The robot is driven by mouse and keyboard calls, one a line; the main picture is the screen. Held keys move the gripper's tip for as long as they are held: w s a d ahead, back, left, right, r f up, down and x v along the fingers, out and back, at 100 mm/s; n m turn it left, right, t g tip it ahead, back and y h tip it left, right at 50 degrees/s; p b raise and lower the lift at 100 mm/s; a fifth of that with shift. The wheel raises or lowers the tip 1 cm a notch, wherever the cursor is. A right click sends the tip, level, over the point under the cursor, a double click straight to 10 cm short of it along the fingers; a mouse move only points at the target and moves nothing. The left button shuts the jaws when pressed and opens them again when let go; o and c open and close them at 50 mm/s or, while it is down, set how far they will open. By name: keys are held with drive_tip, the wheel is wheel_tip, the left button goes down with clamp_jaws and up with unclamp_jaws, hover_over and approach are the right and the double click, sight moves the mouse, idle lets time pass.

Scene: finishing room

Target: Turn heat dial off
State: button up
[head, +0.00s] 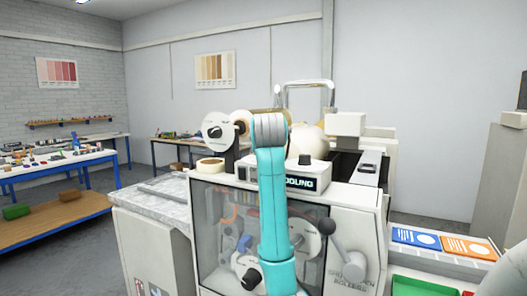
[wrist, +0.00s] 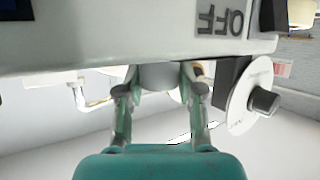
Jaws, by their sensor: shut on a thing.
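In the wrist view my gripper (wrist: 157,80) has its two fingers on either side of a pale grey rounded part, which I take to be the heat dial (wrist: 163,76). The dial sits against the edge of a pale machine body (wrist: 90,45). Dark raised letters reading OFF (wrist: 219,20) stand on that body to the right, upside down in this view. The dial's pointer or marks cannot be made out. In the head view my turquoise arm reaches up in front of the machine (head: 340,200), and my gripper and the held dial are hidden behind it.
A white disc with a dark knob (wrist: 262,101) is close to the right of my gripper; a similar disc (head: 217,128) shows at the machine's upper left. A black knob (head: 305,159) stands on top. A lever (head: 337,235) sticks out in front.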

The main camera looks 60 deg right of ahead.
drive_tip(key=shift+n+t+y, duration=1.3)
drive_tip(key=shift+n+t, duration=0.1)
drive_tip(key=shift+n, duration=0.2)
drive_tip(key=shift+y, duration=0.3)
drive_tip(key=o, duration=1.2)
drive_tip(key=shift+c, duration=0.2)
drive_tip(key=shift+v, duration=3.75)
drive_tip(key=shift+f, duration=0.1)
